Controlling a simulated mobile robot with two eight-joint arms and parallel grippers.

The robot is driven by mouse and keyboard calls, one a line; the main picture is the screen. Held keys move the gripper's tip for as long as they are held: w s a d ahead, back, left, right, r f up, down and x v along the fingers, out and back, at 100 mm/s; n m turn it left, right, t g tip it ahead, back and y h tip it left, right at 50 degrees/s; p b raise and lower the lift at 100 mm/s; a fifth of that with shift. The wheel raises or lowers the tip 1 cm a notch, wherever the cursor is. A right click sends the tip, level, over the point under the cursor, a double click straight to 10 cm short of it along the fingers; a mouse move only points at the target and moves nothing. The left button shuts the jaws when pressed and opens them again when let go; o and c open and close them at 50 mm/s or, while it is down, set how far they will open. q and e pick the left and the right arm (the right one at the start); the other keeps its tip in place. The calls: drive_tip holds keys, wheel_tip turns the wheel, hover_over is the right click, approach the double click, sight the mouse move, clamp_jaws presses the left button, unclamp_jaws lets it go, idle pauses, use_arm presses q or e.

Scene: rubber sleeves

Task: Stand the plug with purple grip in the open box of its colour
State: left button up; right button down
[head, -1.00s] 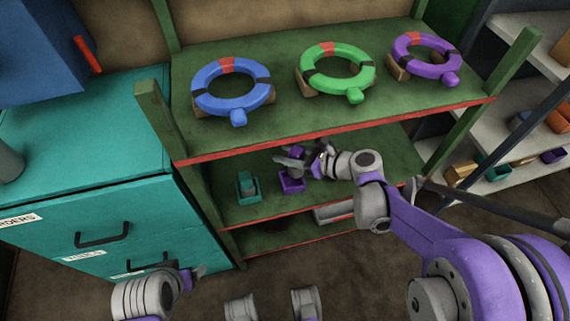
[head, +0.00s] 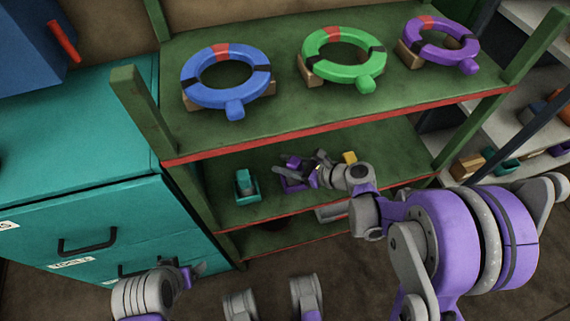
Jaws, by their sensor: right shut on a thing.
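The open purple box (head: 293,187) stands on the green rack's middle shelf, partly hidden by my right gripper (head: 288,170). This gripper is shut on the plug with purple grip (head: 294,160), just above or at the mouth of the purple box. Whether the plug's lower end is inside the box is hidden. A teal box (head: 247,193) with a teal piece standing in it is to the left on the same shelf. My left gripper (head: 194,271) is low at the left, away from the shelf; its finger gap is not clear.
The green rack's top board (head: 290,106) hangs over the middle shelf. It carries a blue ring (head: 205,93), a green ring (head: 343,72) and a purple ring (head: 456,54). A yellow object (head: 349,157) shows behind my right wrist. A teal cabinet (head: 100,215) stands left.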

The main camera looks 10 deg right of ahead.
drive_tip(key=shift+f, duration=0.2)
drive_tip(key=shift+c, duration=2.2)
unclamp_jaws()
drive_tip(key=shift+r, duration=0.1)
drive_tip(key=shift+r, duration=0.1)
